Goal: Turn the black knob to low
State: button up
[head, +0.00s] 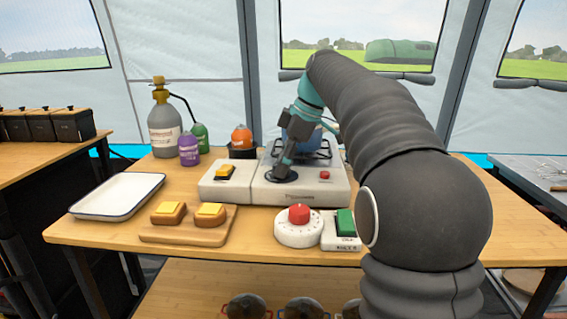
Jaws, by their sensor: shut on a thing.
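A light grey camping stove (322,194) stands on the wooden table. Its black knob (285,177) is on the sloped front panel, on a dark round dial. My gripper (286,164) reaches down to the knob from above and behind and is shut on it. The fingers cover part of the knob, so its pointer and the dial marks cannot be read. A small red button (324,175) sits to the right of the knob on the same panel. A blue pot (302,133) on the burner is partly hidden by my arm.
A white box with a yellow-and-black switch (226,172) stands close left of the knob. A white timer with a red knob (299,215) and a green-switch box (345,222) stand in front. Bread on a board (160,232), a white tray (95,208) and bottles (189,149) are left.

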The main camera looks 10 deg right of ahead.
jog(key=n+g, duration=0.2)
jog(key=n, duration=0.2)
jog(key=shift+w+n, duration=0.15)
jog(key=shift+n, duration=0.15)
jog(key=n+g, duration=0.1)
jog(key=n, duration=0.3)
jog(key=shift+n+g, duration=0.3)
jog(key=shift+g, duration=0.1)
jog(key=o, duration=1.1)
jog(key=shift+o, duration=0.2)
